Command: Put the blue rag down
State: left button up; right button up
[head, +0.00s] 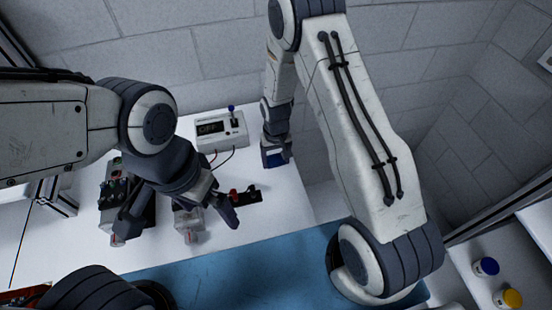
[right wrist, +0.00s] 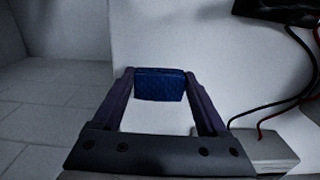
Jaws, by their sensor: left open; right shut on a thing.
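The blue rag (right wrist: 160,85) is a small folded, textured block between the fingers of my right gripper (right wrist: 160,92), which is shut on it. In the head view the rag (head: 272,158) shows as a dark blue patch at my right gripper (head: 276,153), over the right end of the white table near the meter box. I cannot tell whether the rag touches the table. My left gripper (head: 176,222) is open and empty, with its fingers spread above a small grey device at the front of the table.
A white meter box (head: 221,131) with wires stands at the back. A black device (head: 112,190) is at left and a small black part with a red knob (head: 245,196) is centre. A blue mat (head: 240,262) lies in front. Jars with blue (head: 486,267) and yellow (head: 508,299) lids stand far right.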

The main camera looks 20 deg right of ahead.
aim_at(276, 161)
jog(key=o, duration=1.5)
jog(key=shift+f, duration=0.15)
jog(key=shift+r, duration=0.2)
notch_tip(276, 161, up, 12)
jog(key=b, duration=0.3)
jog(key=shift+f, duration=0.1)
notch_tip(276, 161, down, 12)
jog(key=p, duration=0.3)
jog(key=shift+r, duration=0.25)
jog(key=shift+w+r, duration=0.1)
jog(key=shift+r, duration=0.2)
jog(key=shift+r+b, duration=0.5)
jog(key=shift+r, duration=0.7)
